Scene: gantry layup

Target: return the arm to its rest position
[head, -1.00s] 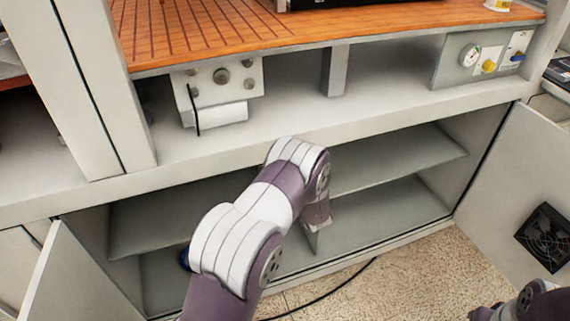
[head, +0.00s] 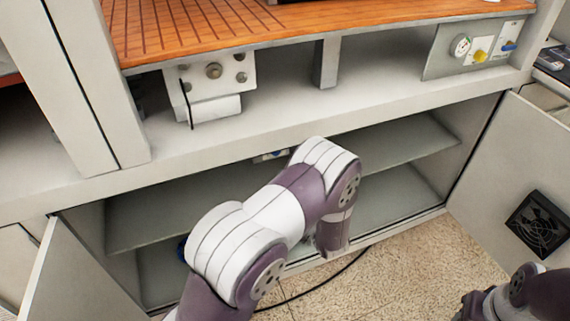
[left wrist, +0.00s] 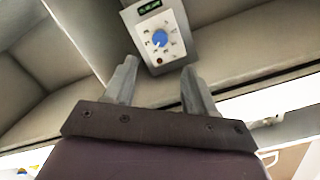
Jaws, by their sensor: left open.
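My left arm (head: 270,215) reaches across the head view in front of the open lower cabinet. Its gripper fingers are hidden there behind the wrist. In the left wrist view my left gripper (left wrist: 155,85) is open, with two grey fingers apart and nothing between them. Beyond the fingertips is a small grey control box (left wrist: 174,52) with a blue knob and a green display, on the cabinet's upper inside. Part of this box (head: 270,155) also shows in the head view, just left of my forearm. Only a piece of my right arm shows at the lower right; its fingers are not visible.
The cabinet has an inner shelf (head: 405,142) and open doors at left (head: 75,275) and right (head: 520,160); the right one carries a black fan (head: 538,224). Above is an orange slatted worktop (head: 190,30) and a gauge panel (head: 475,50). A black cable (head: 325,283) lies on the floor.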

